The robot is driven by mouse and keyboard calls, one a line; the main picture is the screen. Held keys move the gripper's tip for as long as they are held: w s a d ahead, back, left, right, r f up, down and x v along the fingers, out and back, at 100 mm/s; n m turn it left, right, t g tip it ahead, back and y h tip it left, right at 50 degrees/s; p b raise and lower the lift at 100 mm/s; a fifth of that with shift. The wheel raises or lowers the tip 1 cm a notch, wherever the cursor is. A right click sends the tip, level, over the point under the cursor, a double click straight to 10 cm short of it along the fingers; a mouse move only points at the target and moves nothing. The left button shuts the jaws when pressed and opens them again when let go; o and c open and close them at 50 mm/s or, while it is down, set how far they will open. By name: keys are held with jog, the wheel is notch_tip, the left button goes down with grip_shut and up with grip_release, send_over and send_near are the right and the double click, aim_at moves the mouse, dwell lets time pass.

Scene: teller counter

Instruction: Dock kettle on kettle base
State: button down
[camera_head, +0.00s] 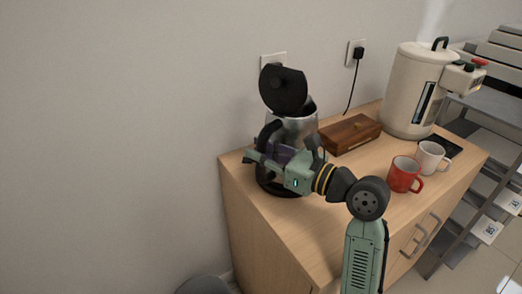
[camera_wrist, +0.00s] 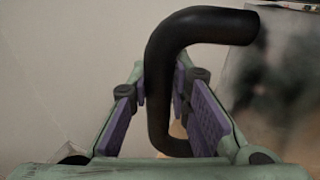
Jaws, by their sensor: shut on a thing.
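The kettle (camera_head: 297,124) has a shiny metal-and-glass body, and its black lid (camera_head: 284,90) stands open. It is upright at the left end of the wooden cabinet top. Its black handle (camera_head: 268,137) faces left and also fills the middle of the wrist view (camera_wrist: 160,75). My gripper (camera_head: 265,157) is shut on the handle, with a purple pad on each side of it in the wrist view (camera_wrist: 163,112). A dark round part, apparently the kettle base (camera_head: 277,190), shows below my gripper. My gripper hides the kettle's lower part, so I cannot tell whether it touches the base.
A brown wooden box (camera_head: 350,134) lies right of the kettle. A red mug (camera_head: 403,175), a white mug (camera_head: 430,158) and a large cream water boiler (camera_head: 414,95) stand farther right. The wall with sockets (camera_head: 273,61) is close behind. The front of the top has some free room.

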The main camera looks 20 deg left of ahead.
jog(key=shift+f, duration=0.2)
jog(key=c, duration=1.8)
grip_release()
jog(key=shift+s, duration=0.1)
jog(key=shift+f, duration=0.2)
jog(key=p+v, duration=0.3)
jog(key=v, duration=0.8)
jog(key=shift+r, duration=0.1)
